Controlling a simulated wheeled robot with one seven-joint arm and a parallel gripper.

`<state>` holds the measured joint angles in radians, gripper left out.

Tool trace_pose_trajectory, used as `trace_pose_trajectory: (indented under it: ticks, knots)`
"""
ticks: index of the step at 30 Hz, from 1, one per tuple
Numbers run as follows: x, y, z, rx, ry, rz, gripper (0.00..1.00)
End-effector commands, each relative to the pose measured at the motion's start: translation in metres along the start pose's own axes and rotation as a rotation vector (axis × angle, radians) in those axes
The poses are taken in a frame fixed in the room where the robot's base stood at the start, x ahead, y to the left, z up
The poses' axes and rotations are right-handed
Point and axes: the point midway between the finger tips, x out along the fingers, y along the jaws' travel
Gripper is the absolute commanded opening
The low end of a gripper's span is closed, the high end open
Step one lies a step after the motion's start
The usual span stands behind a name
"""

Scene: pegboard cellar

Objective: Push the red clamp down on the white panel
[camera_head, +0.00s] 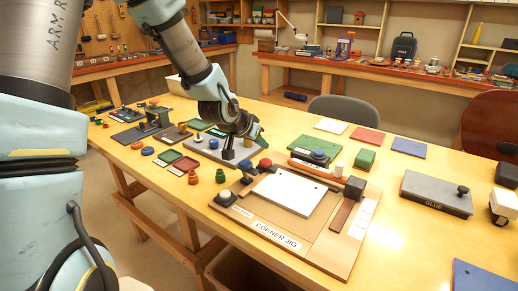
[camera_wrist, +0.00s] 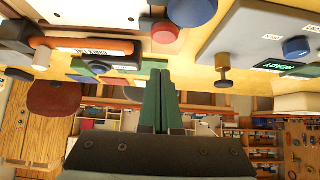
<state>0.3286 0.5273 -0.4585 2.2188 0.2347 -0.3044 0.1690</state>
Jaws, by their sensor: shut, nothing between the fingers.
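The white panel (camera_head: 284,194) lies flat on the brown corner jig (camera_head: 317,250). The red clamp (camera_head: 265,163) shows as a round red knob at the panel's far left corner; I cannot tell how its foot meets the panel. A blue knob (camera_head: 245,165) stands just left of it. My gripper (camera_head: 228,157) is shut and empty, left of the red clamp and apart from it. In the wrist view my gripper's green fingers (camera_wrist: 161,72) lie together, with the red clamp (camera_wrist: 165,32) beyond their tips. A corner of the panel (camera_wrist: 115,10) shows there too.
A white knob (camera_head: 224,195) is on the jig's left side. A grey box (camera_head: 208,148) stands under my gripper. A block with a blue knob (camera_head: 319,155) is behind the panel. A grey GLUE box (camera_head: 437,192) stands right; table between is clear.

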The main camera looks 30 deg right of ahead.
Motion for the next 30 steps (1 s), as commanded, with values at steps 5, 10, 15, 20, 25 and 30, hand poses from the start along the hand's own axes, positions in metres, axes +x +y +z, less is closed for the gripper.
trace_pose_trajectory:
  ticks: [5,10,15,20,25,30]
  knots:
    - [-0.037,-0.004,0.003,-0.001,0.001,-0.008,0.00]
    - [-0.065,-0.003,0.002,-0.001,0.000,-0.006,0.00]
    - [-0.081,-0.002,0.002,-0.002,0.000,-0.004,0.00]
    - [-0.087,-0.002,0.003,0.000,0.000,-0.004,0.00]
    - [-0.087,-0.002,0.003,0.000,0.000,-0.003,0.00]
    - [-0.087,-0.002,0.003,0.000,0.000,-0.003,0.00]
